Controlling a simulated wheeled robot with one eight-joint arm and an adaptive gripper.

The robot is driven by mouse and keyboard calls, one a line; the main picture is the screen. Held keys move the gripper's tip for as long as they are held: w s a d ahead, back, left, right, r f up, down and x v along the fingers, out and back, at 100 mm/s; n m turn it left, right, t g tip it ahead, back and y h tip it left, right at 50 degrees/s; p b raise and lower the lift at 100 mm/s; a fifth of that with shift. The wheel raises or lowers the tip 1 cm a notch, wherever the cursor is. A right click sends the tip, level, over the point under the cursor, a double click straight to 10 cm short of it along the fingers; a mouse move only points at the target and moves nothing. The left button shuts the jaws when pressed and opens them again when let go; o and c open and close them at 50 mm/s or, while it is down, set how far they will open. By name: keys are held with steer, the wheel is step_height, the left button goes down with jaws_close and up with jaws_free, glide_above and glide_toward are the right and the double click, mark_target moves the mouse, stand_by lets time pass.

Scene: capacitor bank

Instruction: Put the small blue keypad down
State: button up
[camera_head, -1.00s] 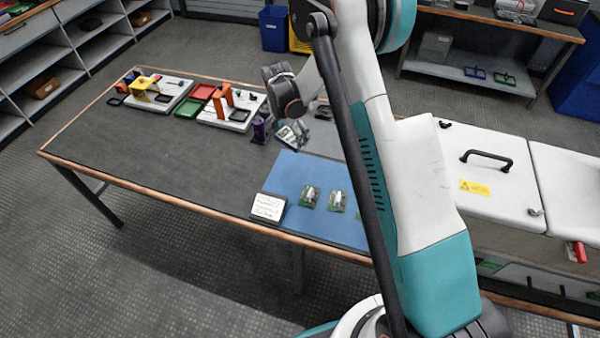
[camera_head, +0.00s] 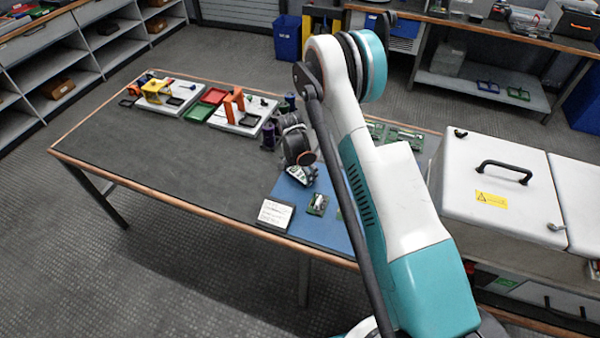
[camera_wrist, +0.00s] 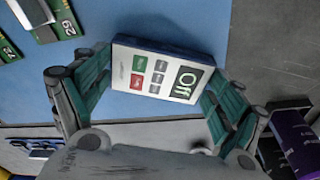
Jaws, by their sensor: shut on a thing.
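The small blue keypad (camera_wrist: 165,68) has a white face with an "Off" display, coloured buttons and dark blue sides. My gripper (camera_wrist: 158,74) is shut on it, with one teal finger at each side. In the head view, the keypad (camera_head: 301,175) hangs below my gripper (camera_head: 299,160), over or close above the blue mat (camera_head: 284,190) on the workbench. The mat fills much of the wrist view's background (camera_wrist: 200,18). I cannot tell whether the keypad touches the mat. My arm hides part of the mat.
A green board (camera_head: 317,205) with a silver part lies near the keypad, by a white written card (camera_head: 276,215). A purple fixture (camera_head: 268,136) stands behind left. Trays and white fixture plates (camera_head: 243,116) lie further left. The left front bench top (camera_head: 170,155) is clear.

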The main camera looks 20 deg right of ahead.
steer(key=o, duration=0.9)
steer(key=shift+f, duration=0.15)
steer(key=shift+o, duration=0.2)
